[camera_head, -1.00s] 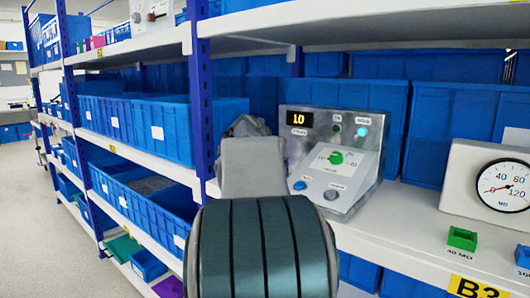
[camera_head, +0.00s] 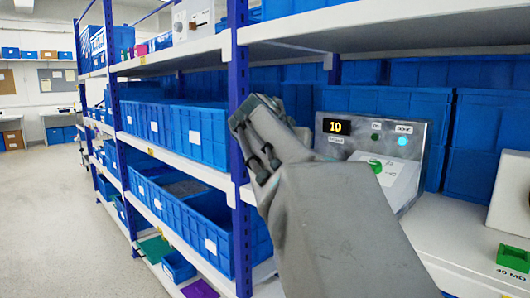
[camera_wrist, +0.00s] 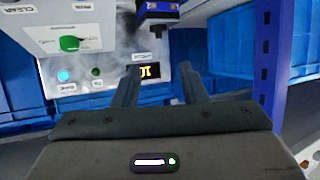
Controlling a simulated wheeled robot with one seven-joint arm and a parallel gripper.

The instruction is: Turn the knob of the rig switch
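The rig switch (camera_head: 418,133) is a grey metal console on the middle shelf, with a sloped white plate. Its green knob (camera_head: 375,166) shows just past my arm, which hides the lower front of the console. The small display (camera_head: 336,126) reads 10. In the wrist view the console appears upside down, with the green knob (camera_wrist: 72,43) left of my fingers and the display (camera_wrist: 149,70) between them. My gripper (camera_wrist: 160,71) is open, with a clear gap and nothing between the fingers. It is apart from the knob.
A blue shelf post (camera_head: 239,150) stands close to the left of my arm. Blue bins (camera_head: 200,130) fill the shelves at left and behind the console. A green tray (camera_head: 513,258) and a white box (camera_head: 512,195) are at right. The upper shelf (camera_head: 420,22) overhangs the console.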

